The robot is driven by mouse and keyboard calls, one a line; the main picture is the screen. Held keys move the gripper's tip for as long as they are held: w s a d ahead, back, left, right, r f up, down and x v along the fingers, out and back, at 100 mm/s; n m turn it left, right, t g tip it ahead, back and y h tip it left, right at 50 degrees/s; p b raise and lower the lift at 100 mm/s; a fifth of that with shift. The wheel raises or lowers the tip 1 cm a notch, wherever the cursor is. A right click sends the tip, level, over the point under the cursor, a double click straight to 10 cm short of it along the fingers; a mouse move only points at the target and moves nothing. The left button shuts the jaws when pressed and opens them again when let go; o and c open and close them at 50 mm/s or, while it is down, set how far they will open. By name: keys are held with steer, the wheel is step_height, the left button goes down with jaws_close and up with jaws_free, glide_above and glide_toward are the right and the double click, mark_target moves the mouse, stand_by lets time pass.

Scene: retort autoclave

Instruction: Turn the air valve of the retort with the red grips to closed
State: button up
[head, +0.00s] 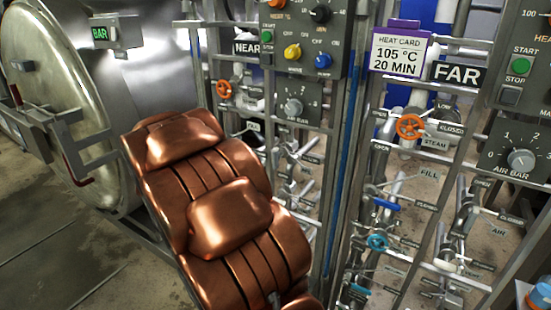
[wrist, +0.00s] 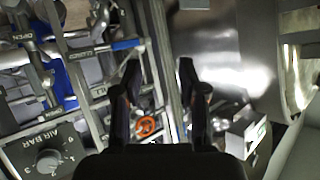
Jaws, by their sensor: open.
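The retort (head: 75,95) at the left of the head view has a round steel door and a handle with red grips (head: 75,170). Beside it stands the NEAR panel (head: 248,47) with its pipe rack. My copper arm covers much of that rack's lower part, and I cannot make out an air valve there. The FAR rack has a lever valve by an AIR label (head: 497,231). My gripper (wrist: 159,66) is open and empty in the wrist view, its dark fingers in front of pipes and a steel post. The gripper is hidden in the head view.
The FAR rack carries an orange handwheel (head: 410,126), a blue lever (head: 386,204) and a teal handwheel (head: 377,242). A heat card (head: 398,54) hangs above. An AIR BAR dial (wrist: 48,160) shows at lower left in the wrist view. Open floor lies at lower left.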

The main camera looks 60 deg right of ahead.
steer(key=s+d+f+m+g+h, duration=0.1)
steer(key=s+d+m+g+h, duration=0.25)
steer(key=d, duration=0.65)
steer(key=m+g+h+b, duration=0.2)
steer(key=m+g+h, duration=0.1)
steer(key=g+h, duration=0.2)
glide_toward(274, 155)
steer(key=d, duration=0.4)
steer(key=shift+n, duration=0.25)
steer(key=shift+w+d+p, duration=0.2)
steer(key=shift+d+p, duration=0.5)
steer(key=shift+d, duration=2.8)
jaws_close()
